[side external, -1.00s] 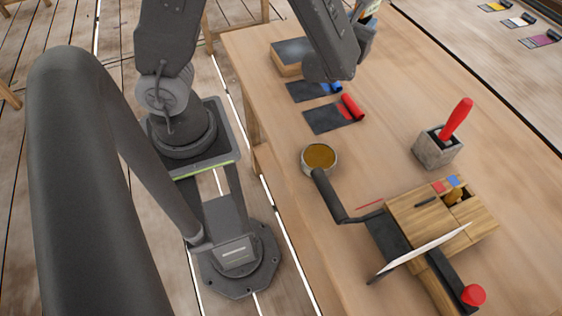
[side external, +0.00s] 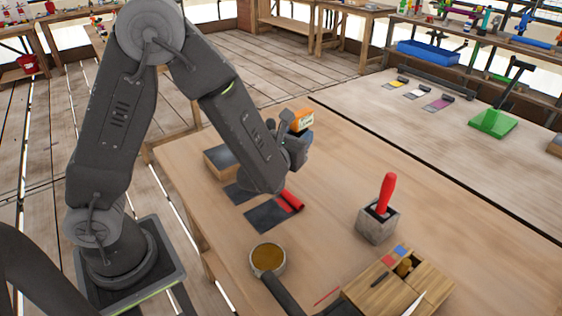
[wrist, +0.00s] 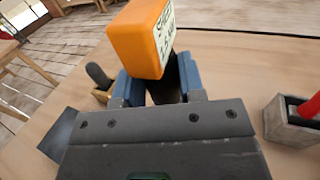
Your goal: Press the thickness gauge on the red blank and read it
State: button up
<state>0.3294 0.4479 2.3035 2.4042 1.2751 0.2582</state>
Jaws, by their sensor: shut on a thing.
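The red blank (side external: 290,201) appears to be the small red cylinder lying on the right part of a dark mat (side external: 266,215). The thickness gauge appears to be the orange block (side external: 302,120) held in my gripper (side external: 298,138), above the table and apart from the red blank. In the wrist view the gauge (wrist: 138,40) stands between the blue fingers of my gripper (wrist: 160,82), with a pale lettered panel on its right side. The red blank does not clearly show in the wrist view.
A grey block with a red-handled tool (side external: 387,193) stands to the right. A round brown-topped dish (side external: 267,259) and a wooden box (side external: 400,282) are in front. A dark-topped box (side external: 218,158) lies behind my forearm. The table's middle right is clear.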

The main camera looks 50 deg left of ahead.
jog(key=shift+s+a+f+n+g+y, duration=0.1)
jog(key=shift+a+n+g+y, duration=0.15)
jog(key=shift+y, duration=0.2)
jog(key=shift+s+f+n+g+y, duration=0.1)
jog(key=shift+n+g+y, duration=0.05)
jog(key=shift+n+y, duration=0.25)
jog(key=shift+s+d+f+n+g+y, duration=0.35)
jog(key=shift+s+f+n+g+y, duration=1.4)
jog(key=shift+g, duration=0.5)
jog(key=shift+s+d+f+n+g+y, duration=0.3)
jog(key=shift+s+f+n+g+y, duration=1.5)
jog(key=shift+g, duration=0.4)
jog(key=shift+s+d+f+n+g+y, duration=0.35)
jog(key=shift+s+f+n+g+y, duration=1)
jog(key=shift+f+n+g, duration=0.7)
jog(key=shift+r, duration=0.3)
jog(key=shift+f, duration=0.7)
jog(key=shift+f, duration=0.4)
jog(key=shift+f, duration=0.25)
jog(key=shift+f, duration=0.15)
